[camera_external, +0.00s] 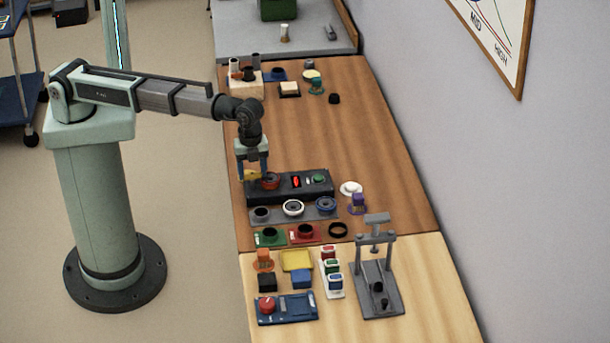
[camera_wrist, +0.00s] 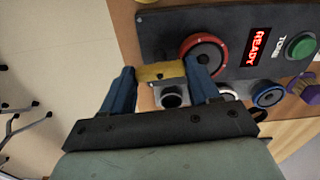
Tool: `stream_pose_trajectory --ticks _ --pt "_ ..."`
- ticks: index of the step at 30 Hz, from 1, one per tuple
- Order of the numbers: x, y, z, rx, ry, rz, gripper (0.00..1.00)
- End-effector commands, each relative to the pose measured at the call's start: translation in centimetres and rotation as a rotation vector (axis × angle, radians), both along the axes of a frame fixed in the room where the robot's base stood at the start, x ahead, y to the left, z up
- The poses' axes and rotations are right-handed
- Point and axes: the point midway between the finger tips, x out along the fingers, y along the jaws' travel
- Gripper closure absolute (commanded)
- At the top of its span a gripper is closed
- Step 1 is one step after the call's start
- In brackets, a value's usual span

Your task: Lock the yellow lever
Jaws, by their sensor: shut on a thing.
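The yellow lever (camera_wrist: 160,72) is a short yellow bar with a small dark spot, at the red-ringed round socket of a dark console (camera_wrist: 150,38). My gripper (camera_wrist: 163,72) is shut on it, one blue finger on each side. In the external view my gripper (camera_external: 252,173) points down at the left end of the console (camera_external: 325,190), with the yellow lever (camera_external: 252,175) between its fingers. The red-ringed socket (camera_wrist: 203,56) is just beyond the lever. The lever's joint with the console is hard to see.
The console has a lit READY display (camera_wrist: 257,47) and a green button (camera_wrist: 301,46). A grey strip with three round sockets (camera_external: 270,218) lies in front. A purple-topped piece (camera_external: 358,203) and a grey press (camera_external: 378,285) stand to the right.

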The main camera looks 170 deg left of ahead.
Motion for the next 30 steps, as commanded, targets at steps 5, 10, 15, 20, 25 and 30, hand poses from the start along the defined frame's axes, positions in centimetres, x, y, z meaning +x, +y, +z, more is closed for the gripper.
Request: stream_pose_trajectory --ticks 5,10,15,20,25,30 --pt "0.08 0.03 -0.01 0.0 -0.002 -0.063 0.7" --pt "0.09 0.03 -0.01 0.001 -0.002 -0.093 0.7" --pt "0.08 0.02 -0.01 0.001 -0.002 -0.103 0.7" --pt "0.09 0.01 -0.02 0.001 -0.002 -0.103 0.7" --pt "0.09 0.01 -0.02 0.0 -0.002 -0.103 0.35" --pt "0.05 0.0 -0.01 0.0 -0.001 -0.101 0.18"
